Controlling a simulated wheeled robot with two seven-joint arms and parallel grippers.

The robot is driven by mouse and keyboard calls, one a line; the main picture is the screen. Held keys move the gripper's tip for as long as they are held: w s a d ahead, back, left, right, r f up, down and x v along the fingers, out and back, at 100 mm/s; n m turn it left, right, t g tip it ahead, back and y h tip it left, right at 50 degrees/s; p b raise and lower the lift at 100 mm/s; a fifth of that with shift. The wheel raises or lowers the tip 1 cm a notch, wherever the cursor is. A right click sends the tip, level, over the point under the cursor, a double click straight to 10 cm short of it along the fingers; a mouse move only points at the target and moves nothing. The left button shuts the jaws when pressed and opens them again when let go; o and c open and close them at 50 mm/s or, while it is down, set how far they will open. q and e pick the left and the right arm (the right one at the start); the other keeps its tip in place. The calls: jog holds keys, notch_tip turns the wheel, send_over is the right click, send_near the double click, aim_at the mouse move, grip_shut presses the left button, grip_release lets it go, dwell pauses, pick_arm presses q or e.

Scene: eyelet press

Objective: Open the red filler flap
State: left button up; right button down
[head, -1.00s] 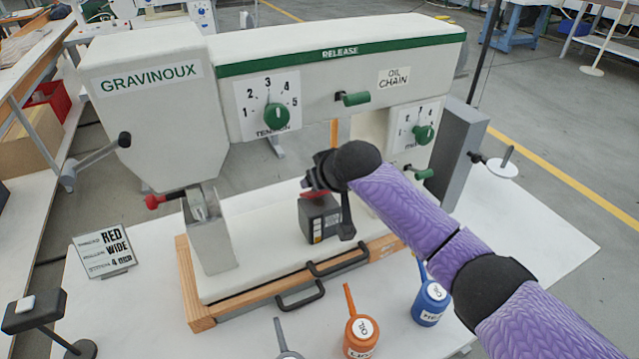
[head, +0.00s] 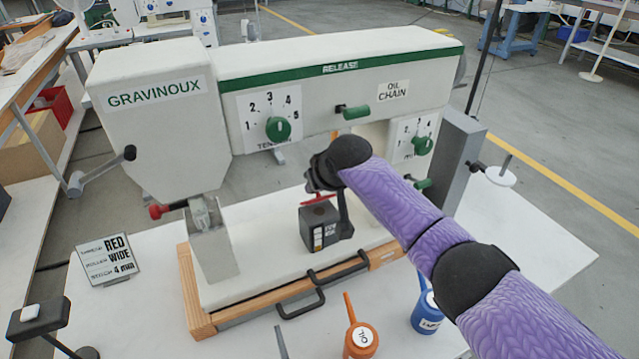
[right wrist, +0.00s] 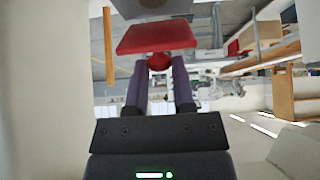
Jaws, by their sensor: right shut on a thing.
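The red filler flap (head: 320,198) shows in the head view as a thin, tilted red strip just above the dark box (head: 318,224) on the machine's white bed. In the right wrist view the flap (right wrist: 156,38) is a broad red plate with a round red knob (right wrist: 159,62) below it. My right gripper (right wrist: 159,75) has its fingers closed on that knob. In the head view the right gripper (head: 318,185) is partly hidden by its own wrist, over the box. My left gripper is not in view.
The white GRAVINOUX machine (head: 155,140) rises behind and left, its upper arm overhead. Black handles (head: 300,303) line the wooden base edge. An orange oil can (head: 361,338) and a blue can (head: 427,312) stand in front. A sign (head: 107,258) stands left.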

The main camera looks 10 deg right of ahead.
jog(key=shift+c, duration=2.4)
grip_release()
jog(key=p+v, duration=0.4)
jog(key=v, duration=0.6)
